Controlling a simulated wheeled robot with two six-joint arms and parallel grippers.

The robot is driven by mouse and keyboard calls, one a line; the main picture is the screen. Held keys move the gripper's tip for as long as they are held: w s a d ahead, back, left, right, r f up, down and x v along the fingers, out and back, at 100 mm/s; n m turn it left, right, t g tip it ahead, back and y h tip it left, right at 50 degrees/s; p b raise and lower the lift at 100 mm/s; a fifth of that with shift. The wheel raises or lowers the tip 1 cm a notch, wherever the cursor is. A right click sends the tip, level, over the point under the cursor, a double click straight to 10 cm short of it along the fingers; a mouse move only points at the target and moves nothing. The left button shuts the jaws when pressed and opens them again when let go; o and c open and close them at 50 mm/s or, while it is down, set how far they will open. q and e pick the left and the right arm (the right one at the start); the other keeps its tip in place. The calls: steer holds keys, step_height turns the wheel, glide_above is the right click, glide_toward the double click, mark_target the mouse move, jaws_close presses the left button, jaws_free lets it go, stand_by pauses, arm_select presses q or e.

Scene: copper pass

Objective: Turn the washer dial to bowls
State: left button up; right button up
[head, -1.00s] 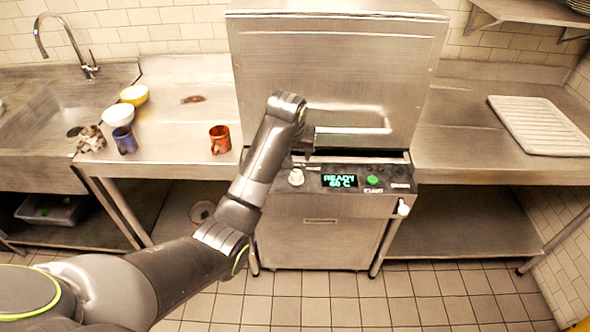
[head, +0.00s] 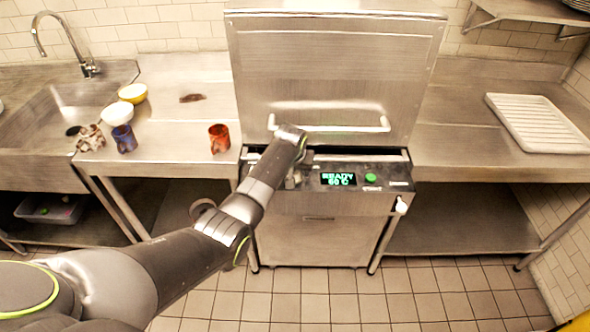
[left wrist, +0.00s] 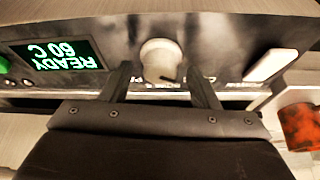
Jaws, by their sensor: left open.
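The washer dial (left wrist: 160,60) is a pale round knob with a small dark mark on its edge, on the dark control panel (left wrist: 225,45) of the washer. In the left wrist view, which shows the panel upside down, it sits between and just beyond the fingertips of my left gripper (left wrist: 158,76). The fingers are open, one on each side, with gaps to the knob. The lettering around the dial is partly hidden and too blurred to read. In the head view, my left gripper (head: 293,180) is at the panel's left part and hides the dial. My right gripper is not in view.
The display (head: 338,179) reads READY 60 C, with a green button (head: 370,178) to its right. The washer hood (head: 335,75) with its bar handle rises behind. Mugs and bowls, including a red mug (head: 219,138), stand on the left counter; a white rack (head: 540,123) lies right.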

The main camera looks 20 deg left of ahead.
arm_select(q)
steer(key=shift+c, duration=0.3)
steer(key=c, duration=0.9)
